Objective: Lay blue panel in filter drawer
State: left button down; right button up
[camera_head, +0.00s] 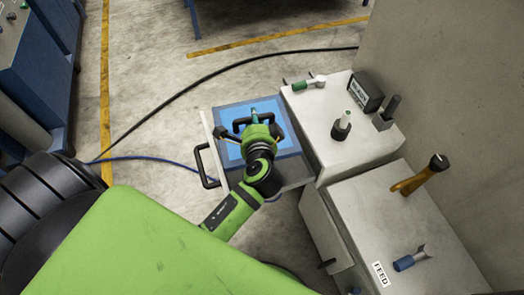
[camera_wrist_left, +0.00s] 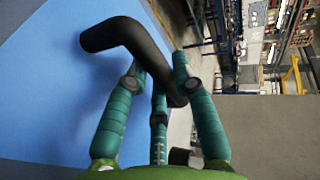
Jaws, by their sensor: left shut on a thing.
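The blue panel (camera_head: 285,122), light blue with a darker border, lies over the pulled-out filter drawer (camera_head: 294,174) in the head view. The drawer has a pale front with a black handle (camera_head: 203,166) on its left. My left gripper (camera_head: 256,122) is above the panel, shut on the panel's black handle (camera_wrist_left: 125,37). In the left wrist view, the teal fingers (camera_wrist_left: 160,95) close around this handle, with the blue panel surface (camera_wrist_left: 55,90) beyond. My arm hides part of the panel and drawer. I cannot tell whether the panel rests on the drawer or hangs just above it.
A white cabinet (camera_head: 320,125) with knobs and a small black box (camera_head: 366,91) stands right of the drawer. A second cabinet labelled FEED (camera_head: 380,273) is nearer. A grey wall (camera_head: 450,90) rises behind. Cables (camera_head: 230,70) cross the open floor at left.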

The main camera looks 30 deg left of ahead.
pick_arm(q)
jog(key=f, duration=0.2)
jog(key=d+f+n+y, duration=0.1)
jog(key=shift+w+g+b, duration=0.35)
jog(key=shift+g+b, duration=0.05)
jog(key=shift+w+d+f, duration=0.15)
jog(key=shift+f, duration=0.1)
jog(key=shift+w+f+b, duration=0.1)
jog(key=shift+f+b, duration=0.2)
jog(key=shift+f, duration=0.05)
notch_tip(320, 180, down, 6)
jog(key=b, duration=0.6)
notch_tip(320, 180, down, 4)
jog(key=b, duration=0.3)
jog(key=shift+r+b, duration=0.15)
jog(key=shift+b, duration=0.2)
jog(key=shift+r, duration=0.1)
pick_arm(e)
notch_tip(320, 180, down, 12)
jog(key=shift+s+d+r, duration=0.25)
jog(key=shift+s, duration=0.2)
